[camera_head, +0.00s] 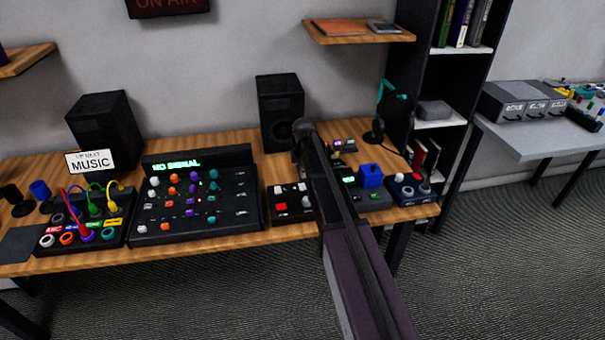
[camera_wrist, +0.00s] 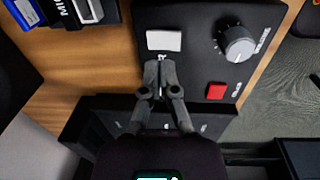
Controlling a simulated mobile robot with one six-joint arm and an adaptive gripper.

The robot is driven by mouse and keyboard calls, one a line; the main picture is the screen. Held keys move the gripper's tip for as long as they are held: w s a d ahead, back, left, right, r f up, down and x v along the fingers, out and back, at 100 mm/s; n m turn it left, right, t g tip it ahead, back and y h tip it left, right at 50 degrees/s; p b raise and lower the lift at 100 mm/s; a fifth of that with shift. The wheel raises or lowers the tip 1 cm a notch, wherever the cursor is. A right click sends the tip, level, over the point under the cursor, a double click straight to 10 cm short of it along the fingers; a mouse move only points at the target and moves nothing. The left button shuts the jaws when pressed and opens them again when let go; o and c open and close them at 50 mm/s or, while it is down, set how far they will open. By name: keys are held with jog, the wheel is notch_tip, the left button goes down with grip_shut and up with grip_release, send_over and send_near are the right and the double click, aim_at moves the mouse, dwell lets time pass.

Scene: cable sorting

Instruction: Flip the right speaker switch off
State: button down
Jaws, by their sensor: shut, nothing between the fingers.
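A black control panel (camera_wrist: 190,70) fills the middle of the wrist view. It carries a white switch (camera_wrist: 163,40), a red button (camera_wrist: 216,90) and a grey knob (camera_wrist: 238,42). My gripper (camera_wrist: 158,66) is shut and empty, its tips over the panel just below the white switch. I cannot tell whether the tips touch the panel. A letter that looks like R is partly hidden by the fingers, and anything beneath them is hidden. In the head view the panel (camera_head: 281,207) is partly covered by my arm. The switch's on or off position is unclear.
A mixer (camera_head: 190,232) stands left of the panel, with a patch box (camera_head: 60,238) beyond it. Two black speakers (camera_head: 280,112) stand behind. The floor in front is clear.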

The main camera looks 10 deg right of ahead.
aim_at(302, 185)
notch_tip(302, 185, up, 10)
jog(key=w+p, duration=0.1)
jog(key=p, duration=0.8)
jog(key=shift+f, duration=0.15)
jog(key=shift+w, duration=0.1)
dwell(0.3)
jog(key=s+a+m+g, duration=0.1)
jog(key=s+a+m, duration=0.1)
jog(key=s+m, duration=1.5)
jog(key=s, duration=1.2)
jog(key=shift+s+a+m, duration=0.2)
jog(key=shift+a+m, duration=0.1)
jog(key=shift+a, duration=0.1)
